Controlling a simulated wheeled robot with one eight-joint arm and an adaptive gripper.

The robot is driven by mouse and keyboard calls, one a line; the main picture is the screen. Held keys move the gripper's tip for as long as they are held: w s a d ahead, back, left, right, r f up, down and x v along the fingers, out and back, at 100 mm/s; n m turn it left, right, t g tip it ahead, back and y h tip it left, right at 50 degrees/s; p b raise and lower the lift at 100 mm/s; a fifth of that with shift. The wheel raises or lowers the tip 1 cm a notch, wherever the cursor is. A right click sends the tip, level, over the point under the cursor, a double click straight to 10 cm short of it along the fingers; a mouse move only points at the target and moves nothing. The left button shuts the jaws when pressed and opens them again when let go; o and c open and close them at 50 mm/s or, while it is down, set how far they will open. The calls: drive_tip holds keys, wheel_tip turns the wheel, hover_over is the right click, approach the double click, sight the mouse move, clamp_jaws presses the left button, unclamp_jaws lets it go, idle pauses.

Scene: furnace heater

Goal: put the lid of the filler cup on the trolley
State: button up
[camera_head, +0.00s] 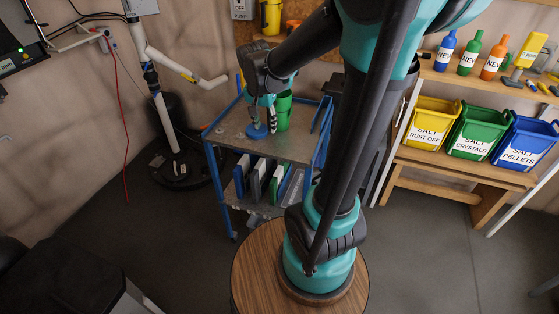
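The trolley (225,136) has a blue frame and a grey-brown top shelf. The cup stands on the same shelf, partly behind my gripper. My gripper (263,120) points down over the shelf, just above the lid and left of the cup. The lid looks level and on or very close to the shelf; I cannot tell if it touches. The fingertips are small and partly merge with the lid, so I cannot tell if they hold it.
Several upright panels (262,178) stand on the trolley's lower shelf. A white pipe (160,105) rises at the left. A wooden rack with yellow (429,122), green (474,133) and blue (524,144) salt bins is at the right. Open floor (420,250) lies at lower right.

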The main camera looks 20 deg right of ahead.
drive_tip(key=s+d+f+n+t, duration=0.1)
drive_tip(key=s+f+n, duration=0.2)
drive_tip(key=s, duration=0.4)
drive_tip(key=s+d+f+n+t+y, duration=0.1)
drive_tip(key=s+f+n, duration=0.3)
drive_tip(key=s, duration=0.3)
drive_tip(key=shift+s+f+n, duration=0.15)
drive_tip(key=shift+f+n, duration=0.15)
drive_tip(key=shift+f, duration=0.55)
